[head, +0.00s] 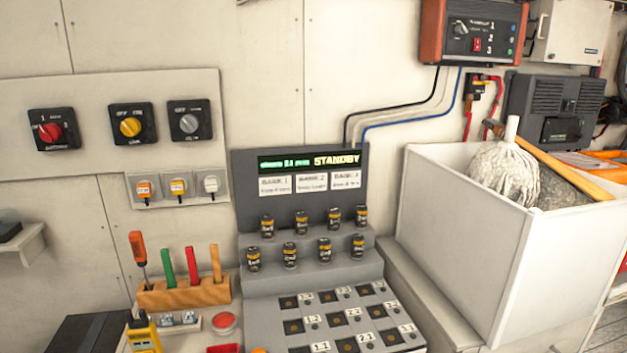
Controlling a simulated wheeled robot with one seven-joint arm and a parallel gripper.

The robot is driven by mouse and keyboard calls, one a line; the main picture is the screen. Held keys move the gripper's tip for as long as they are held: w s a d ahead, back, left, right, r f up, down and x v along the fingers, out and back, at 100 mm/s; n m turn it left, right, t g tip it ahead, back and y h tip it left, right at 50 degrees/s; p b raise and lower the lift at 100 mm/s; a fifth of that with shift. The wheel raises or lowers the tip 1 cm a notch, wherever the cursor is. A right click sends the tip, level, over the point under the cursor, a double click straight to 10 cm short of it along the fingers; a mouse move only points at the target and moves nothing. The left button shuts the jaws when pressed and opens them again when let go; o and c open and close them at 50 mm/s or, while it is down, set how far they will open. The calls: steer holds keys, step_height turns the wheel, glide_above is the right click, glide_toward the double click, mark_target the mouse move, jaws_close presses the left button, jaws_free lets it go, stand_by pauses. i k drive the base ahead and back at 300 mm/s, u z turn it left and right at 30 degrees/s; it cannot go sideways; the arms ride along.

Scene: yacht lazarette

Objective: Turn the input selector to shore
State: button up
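Three rotary switches on black square plates sit on a pale wall panel at the left. One has a red knob (50,132), one a yellow knob (130,127) and one a grey knob (190,124). Their small labels are too blurred to read fully, so I cannot tell which is the input selector or where shore is marked. A dark box with red-brown ends (474,32) at the upper right also carries a small knob (461,29), with numbers 1, 2 and 3 beside it. My gripper is not in view.
A grey console (240,200) reading STANDBY stands in the middle, holding several small dark cylinders. A wooden rack (185,294) with upright tools and a red button (224,322) are left of it. A white bin (465,235) with a mop head fills the right.

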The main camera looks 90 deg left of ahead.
mark_target(189, 123)
steer(key=i, duration=0.25)
steer(key=u, duration=3.85)
steer(key=i, duration=0.5)
